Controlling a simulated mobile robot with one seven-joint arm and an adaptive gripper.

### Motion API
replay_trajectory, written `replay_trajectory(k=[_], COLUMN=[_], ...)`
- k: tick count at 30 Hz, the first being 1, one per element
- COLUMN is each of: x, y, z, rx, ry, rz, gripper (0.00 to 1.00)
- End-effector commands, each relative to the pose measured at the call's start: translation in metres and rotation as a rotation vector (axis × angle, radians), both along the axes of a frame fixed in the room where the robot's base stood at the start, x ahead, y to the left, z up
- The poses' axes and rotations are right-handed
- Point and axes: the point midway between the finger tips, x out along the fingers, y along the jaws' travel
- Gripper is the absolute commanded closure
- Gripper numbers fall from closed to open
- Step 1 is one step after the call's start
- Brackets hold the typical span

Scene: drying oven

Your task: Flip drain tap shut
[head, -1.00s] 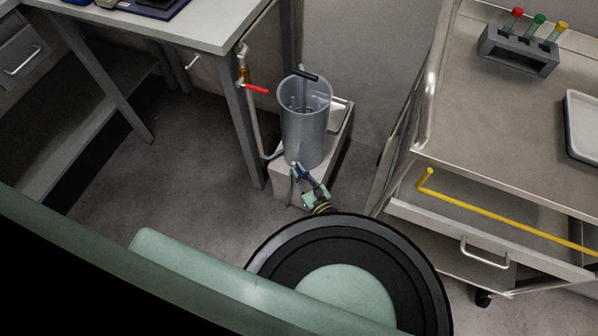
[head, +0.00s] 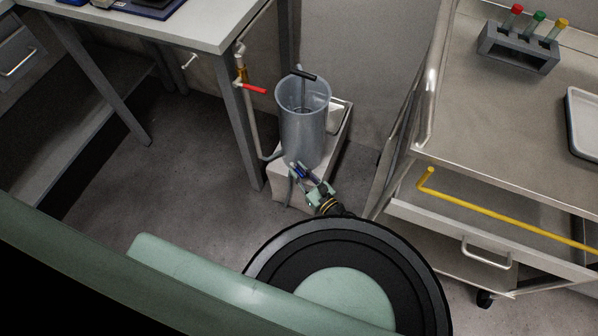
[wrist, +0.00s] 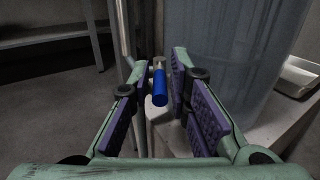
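The drain tap has a blue handle (wrist: 160,86) that shows in the wrist view at the foot of the clear cylindrical tank (wrist: 225,60). The handle points toward me and down from a pale metal stem. In the head view the blue handle (head: 299,172) is small and partly hidden by my gripper. My gripper (head: 311,173) is at the tank's lower front. In the wrist view my gripper (wrist: 157,92) is open, with its purple-padded fingers on either side of the handle. Gaps show on both sides of the handle.
The tank (head: 303,125) stands on a pale block (head: 283,187). A pipe with a red lever (head: 255,88) runs beside the bench leg at left. A steel cart (head: 480,150) with a yellow rod (head: 500,213) stands at right. Open floor lies at left.

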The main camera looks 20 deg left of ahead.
Motion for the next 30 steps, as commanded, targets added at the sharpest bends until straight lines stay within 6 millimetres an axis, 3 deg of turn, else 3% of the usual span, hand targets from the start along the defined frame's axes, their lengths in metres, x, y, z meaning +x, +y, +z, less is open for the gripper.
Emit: replay_trajectory(k=[5,18,27,30], x=[-0.005,-0.037,-0.039,-0.039], y=[-0.008,-0.061,-0.064,-0.064], z=[-0.001,0.000,0.000,0.000], rx=[0.000,-0.001,0.000,-0.004], ry=[0.001,0.001,0.000,-0.001], rz=[-0.002,-0.001,0.000,0.000], gripper=[0.82,0.82,0.82,0.77])
